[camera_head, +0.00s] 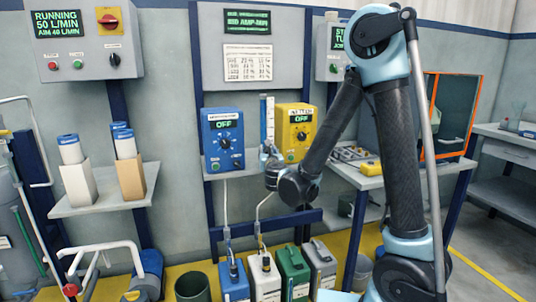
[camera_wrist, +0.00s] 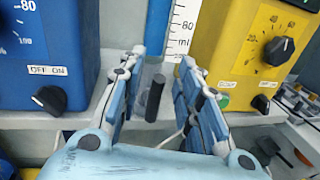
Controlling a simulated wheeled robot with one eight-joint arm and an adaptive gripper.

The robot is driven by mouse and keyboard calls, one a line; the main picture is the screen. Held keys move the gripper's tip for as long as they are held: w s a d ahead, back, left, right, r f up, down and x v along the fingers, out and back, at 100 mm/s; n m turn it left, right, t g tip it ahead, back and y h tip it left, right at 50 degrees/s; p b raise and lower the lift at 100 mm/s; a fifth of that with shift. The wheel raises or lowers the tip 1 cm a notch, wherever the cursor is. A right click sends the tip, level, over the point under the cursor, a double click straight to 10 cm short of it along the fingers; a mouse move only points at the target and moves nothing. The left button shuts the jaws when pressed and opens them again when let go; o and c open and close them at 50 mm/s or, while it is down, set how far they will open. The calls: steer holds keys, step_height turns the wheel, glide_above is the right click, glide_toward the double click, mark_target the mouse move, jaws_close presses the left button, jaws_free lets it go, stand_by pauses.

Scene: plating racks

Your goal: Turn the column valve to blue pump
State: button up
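The blue pump (camera_head: 222,158) and the yellow pump (camera_head: 283,120) stand on the shelf, both displays reading OFF. They also show in the wrist view, blue (camera_wrist: 45,70) at left and yellow (camera_wrist: 213,50) at right. The clear column (camera_head: 267,112) with its ml scale (camera_wrist: 184,28) stands between them. Below it, a black lever (camera_wrist: 155,98), apparently the valve handle, points nearly upright in the wrist view. My gripper (camera_wrist: 165,72) is open, its two blue fingers apart on either side of the lever, with visible gaps. In the head view my gripper (camera_head: 270,158) hides the valve.
Blue, white, green and grey canisters (camera_head: 292,272) stand on the floor below, with hoses rising to the pumps. A side bench (camera_head: 372,183) with small parts is at right. A shelf (camera_head: 105,205) with boxed rolls is at left.

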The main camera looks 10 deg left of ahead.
steer(key=shift+w+a, duration=0.2)
steer(key=shift+w, duration=0.25)
jaws_close()
steer(key=shift+d, duration=0.1)
steer(key=shift+w+d+f+m+g+y, duration=0.15)
steer(key=shift+w+d+f+m+g, duration=0.35)
steer(key=shift+m, duration=1.3)
steer(key=shift+w+d+f+m+g+y, duration=0.1)
steer(key=shift+w+d+f+m+g, duration=0.4)
steer(key=shift+m, duration=1.3)
steer(key=shift+w+d+f+m+g+y, duration=0.2)
steer(key=shift+d+m, duration=0.6)
steer(key=shift+m, duration=1)
steer(key=shift+f, duration=0.1)
